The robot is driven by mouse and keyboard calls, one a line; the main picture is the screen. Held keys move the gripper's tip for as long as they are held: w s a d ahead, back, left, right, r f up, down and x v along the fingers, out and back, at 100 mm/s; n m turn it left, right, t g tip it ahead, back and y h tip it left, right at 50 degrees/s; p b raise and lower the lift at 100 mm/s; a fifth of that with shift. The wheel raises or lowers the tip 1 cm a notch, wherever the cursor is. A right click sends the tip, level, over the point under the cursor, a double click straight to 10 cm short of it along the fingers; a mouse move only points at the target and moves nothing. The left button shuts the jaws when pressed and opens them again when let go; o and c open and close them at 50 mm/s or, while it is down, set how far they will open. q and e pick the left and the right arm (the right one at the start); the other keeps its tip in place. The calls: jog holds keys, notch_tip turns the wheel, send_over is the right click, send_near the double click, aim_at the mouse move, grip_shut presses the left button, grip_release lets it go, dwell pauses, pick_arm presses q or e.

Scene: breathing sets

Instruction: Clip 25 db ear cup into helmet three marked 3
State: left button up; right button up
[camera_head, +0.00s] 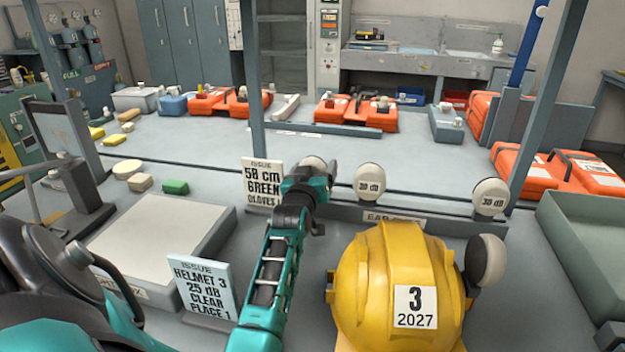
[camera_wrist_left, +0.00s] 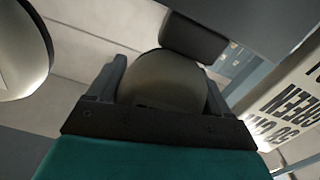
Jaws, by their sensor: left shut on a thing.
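The yellow helmet (camera_head: 385,275), marked 3 and 2027, stands at the front right of the bench. A dark ear cup with a pale face (camera_head: 487,260) is on its right side; an empty-looking yellow fitting (camera_head: 331,287) shows on its left side. My left gripper (camera_head: 312,178) is at the ear cup rack (camera_head: 400,217), shut on the leftmost ear cup (camera_head: 313,162). In the left wrist view this rounded grey ear cup (camera_wrist_left: 168,82) sits between the two fingers; its label is hidden. My right gripper is not in view.
Two other ear cups stand on the rack, a middle one (camera_head: 369,180) and one marked 30 dB (camera_head: 490,196). Issue cards stand left of my arm, one for helmet 3 (camera_head: 203,285) and one for 58 cm green (camera_head: 262,183). A grey tray (camera_head: 590,235) lies right.

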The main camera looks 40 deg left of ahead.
pick_arm(q)
jog(key=c, duration=0.3)
